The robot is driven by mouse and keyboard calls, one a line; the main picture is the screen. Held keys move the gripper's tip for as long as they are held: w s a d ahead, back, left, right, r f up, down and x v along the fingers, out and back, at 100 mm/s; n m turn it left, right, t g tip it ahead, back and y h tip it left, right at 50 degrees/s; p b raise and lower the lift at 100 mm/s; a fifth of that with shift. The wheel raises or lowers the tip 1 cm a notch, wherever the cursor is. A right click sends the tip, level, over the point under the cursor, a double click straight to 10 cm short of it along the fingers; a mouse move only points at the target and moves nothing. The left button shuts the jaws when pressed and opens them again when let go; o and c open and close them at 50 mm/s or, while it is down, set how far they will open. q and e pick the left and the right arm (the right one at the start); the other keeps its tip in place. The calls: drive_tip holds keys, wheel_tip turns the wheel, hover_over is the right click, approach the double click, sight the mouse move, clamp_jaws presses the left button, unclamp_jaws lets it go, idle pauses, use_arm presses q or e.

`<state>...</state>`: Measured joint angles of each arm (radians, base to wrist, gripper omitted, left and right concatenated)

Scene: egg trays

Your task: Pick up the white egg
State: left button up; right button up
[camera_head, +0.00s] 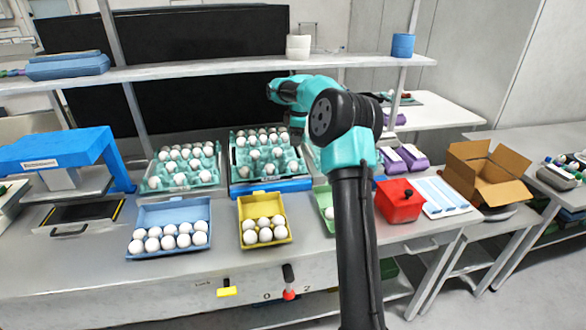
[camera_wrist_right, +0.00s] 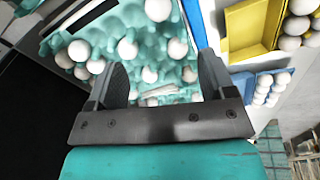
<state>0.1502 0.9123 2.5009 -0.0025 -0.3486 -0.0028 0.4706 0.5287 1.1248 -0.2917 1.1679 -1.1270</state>
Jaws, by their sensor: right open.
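Several white eggs (camera_head: 255,154) sit in a teal tray (camera_head: 236,172) on a blue stand at the middle of the bench. My right gripper (camera_head: 296,140) hangs over the right side of this tray; its fingertips are hard to make out in the head view. In the right wrist view the gripper (camera_wrist_right: 163,78) is open, its two dark fingers wide apart with nothing held. White eggs (camera_wrist_right: 178,48) in the teal tray show beyond and between the fingers. Which egg is meant cannot be told. My left gripper is not in view.
Another teal egg tray (camera_head: 152,185) stands to the left. Blue (camera_head: 172,214) and yellow (camera_head: 263,200) cartons with eggs lie in front. A red box (camera_head: 398,202) and cardboard box (camera_head: 487,175) stand right. A shelf (camera_head: 200,72) runs behind.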

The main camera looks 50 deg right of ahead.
sight(293, 162)
drive_tip(key=f, duration=0.3)
drive_tip(key=w+f, duration=0.1)
drive_tip(key=f, duration=0.5)
drive_tip(key=shift+w+d+f, duration=0.25)
drive_tip(key=shift+w, duration=0.05)
drive_tip(key=shift+f, duration=0.1)
drive_tip(key=shift+w+d+f, duration=0.15)
drive_tip(key=shift+w+f, duration=0.05)
drive_tip(key=shift+f, duration=1.05)
drive_tip(key=shift+w+d+f, duration=0.1)
drive_tip(key=shift+w+f, duration=0.1)
drive_tip(key=shift+f, duration=1.05)
drive_tip(key=c, duration=0.7)
